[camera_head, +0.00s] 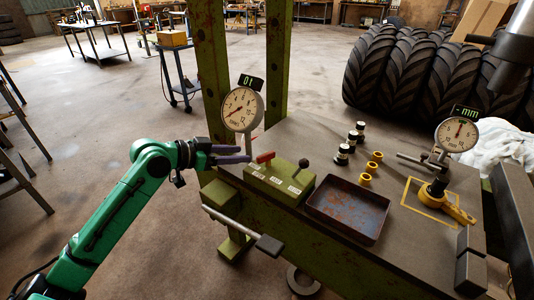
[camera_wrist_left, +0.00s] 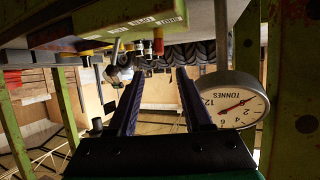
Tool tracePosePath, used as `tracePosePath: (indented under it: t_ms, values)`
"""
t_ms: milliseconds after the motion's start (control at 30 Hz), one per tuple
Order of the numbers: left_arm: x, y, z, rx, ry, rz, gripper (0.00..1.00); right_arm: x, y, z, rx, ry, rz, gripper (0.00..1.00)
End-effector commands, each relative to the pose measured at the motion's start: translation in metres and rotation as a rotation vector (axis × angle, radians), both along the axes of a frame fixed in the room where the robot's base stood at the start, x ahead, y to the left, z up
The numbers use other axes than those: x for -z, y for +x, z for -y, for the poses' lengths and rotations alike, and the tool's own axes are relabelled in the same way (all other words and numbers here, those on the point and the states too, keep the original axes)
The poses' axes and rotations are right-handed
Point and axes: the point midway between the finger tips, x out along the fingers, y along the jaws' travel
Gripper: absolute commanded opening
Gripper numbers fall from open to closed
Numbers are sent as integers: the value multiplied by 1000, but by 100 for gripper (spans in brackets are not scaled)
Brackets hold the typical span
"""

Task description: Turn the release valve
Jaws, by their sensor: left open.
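A green valve block (camera_head: 280,182) with white labels sits on the near left part of the bench. A red handle (camera_head: 265,157) stands on its left end and a black-knobbed lever (camera_head: 304,163) on its right. I cannot read which control is the release valve. My left gripper (camera_head: 240,154) is open and empty, just left of the red handle, below the tonnes gauge (camera_head: 242,108). In the left wrist view the picture is upside down: the open fingers (camera_wrist_left: 158,80) have nothing between them, and the block (camera_wrist_left: 105,30) shows above them. My right gripper is not in view.
A rusty tray (camera_head: 347,207) lies right of the block. Black-and-white cylinders (camera_head: 343,154) and yellow rings (camera_head: 371,168) stand behind it. A second gauge (camera_head: 457,134) and a yellow tool (camera_head: 446,203) are farther right. A green post (camera_head: 212,70) rises behind my left gripper.

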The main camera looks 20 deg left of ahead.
Motion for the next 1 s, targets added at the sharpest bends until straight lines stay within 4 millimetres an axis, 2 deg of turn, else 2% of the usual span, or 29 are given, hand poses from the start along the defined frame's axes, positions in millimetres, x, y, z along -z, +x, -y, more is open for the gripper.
tracePosePath:
  t_ms: [200, 367, 500, 733, 767, 800, 867, 900, 1000]
  values:
    - [21, 43, 37, 0, -6, 0, 50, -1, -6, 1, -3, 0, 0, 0]
    - [36, 67, 57, -1, -4, -1, 50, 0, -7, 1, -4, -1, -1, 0]
    - [41, 76, 65, -1, -1, -2, 50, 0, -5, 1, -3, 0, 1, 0]
    - [42, 76, 66, 0, 1, -2, 50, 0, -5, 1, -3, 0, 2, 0]
    - [42, 76, 66, 0, 1, -2, 42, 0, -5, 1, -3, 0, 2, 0]
    - [42, 76, 66, 0, 1, -2, 27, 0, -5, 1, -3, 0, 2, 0]
    - [42, 76, 66, -1, 0, -3, 4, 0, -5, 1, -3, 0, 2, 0]
    - [42, 76, 65, -1, 0, -3, 0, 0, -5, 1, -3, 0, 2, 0]
    - [42, 76, 65, -1, 0, -3, 0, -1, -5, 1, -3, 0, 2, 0]
